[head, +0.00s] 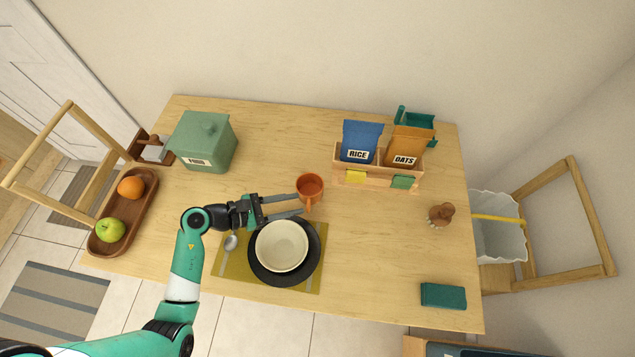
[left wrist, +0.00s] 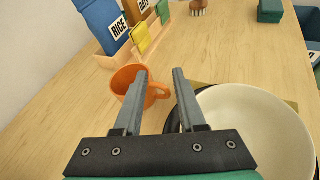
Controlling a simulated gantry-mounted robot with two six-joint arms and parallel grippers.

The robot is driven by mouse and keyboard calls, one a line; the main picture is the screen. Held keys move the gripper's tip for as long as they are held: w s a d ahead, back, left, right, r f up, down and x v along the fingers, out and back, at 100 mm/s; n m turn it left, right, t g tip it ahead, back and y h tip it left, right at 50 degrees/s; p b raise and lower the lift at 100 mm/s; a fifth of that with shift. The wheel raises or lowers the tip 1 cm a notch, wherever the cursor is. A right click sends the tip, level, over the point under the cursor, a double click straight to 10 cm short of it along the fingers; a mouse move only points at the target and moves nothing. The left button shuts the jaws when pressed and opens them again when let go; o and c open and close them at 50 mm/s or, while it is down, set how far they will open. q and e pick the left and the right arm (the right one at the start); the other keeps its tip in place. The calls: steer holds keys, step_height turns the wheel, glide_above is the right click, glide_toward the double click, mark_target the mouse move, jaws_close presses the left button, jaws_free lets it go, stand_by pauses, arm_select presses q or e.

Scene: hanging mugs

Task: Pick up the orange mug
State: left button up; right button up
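The orange mug (head: 311,186) stands upright on the wooden table near its middle, with its handle toward the front in the head view. My left gripper (head: 299,204) comes in from the left, open and empty, with its fingertips beside the mug's handle. In the left wrist view, the orange mug (left wrist: 126,79) is just left of and beyond the left finger, which hides part of it. Its handle shows in the gap between the two fingers of my left gripper (left wrist: 160,74). Whether a finger touches the mug I cannot tell. My right gripper is not in view.
A cream bowl (head: 282,246) on a dark plate (head: 314,262) sits close to the gripper's front side. A wooden rack (head: 376,176) with rice and oats bags stands behind right. A green food box (head: 205,142) stands at back left.

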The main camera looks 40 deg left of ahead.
arm_select(q)
steer(key=s, duration=0.1)
steer(key=s+a+n+p, duration=0.1)
steer(key=s, duration=0.1)
steer(key=shift+s+a+f+n+y, duration=0.2)
steer(key=shift+n+y, duration=0.1)
steer(key=shift+y, duration=0.1)
steer(key=shift+s+a+n+y, duration=0.15)
steer(key=shift+a+n+y, duration=0.15)
steer(key=shift+a, duration=0.05)
steer(key=shift+w+a, duration=0.2)
steer(key=shift+w, duration=0.05)
steer(key=shift+f, duration=0.1)
steer(key=x, duration=0.5)
steer(key=shift+w, duration=0.4)
steer(key=b, duration=0.1)
glide_above(310, 194)
steer(key=s+d, duration=0.2)
steer(key=d, duration=0.1)
steer(key=shift+s+a+f, duration=0.1)
steer(key=shift+s+f, duration=0.05)
steer(key=shift+f, duration=1)
jaws_close()
steer(key=shift+s+f, duration=0.1)
steer(key=shift+f, duration=0.05)
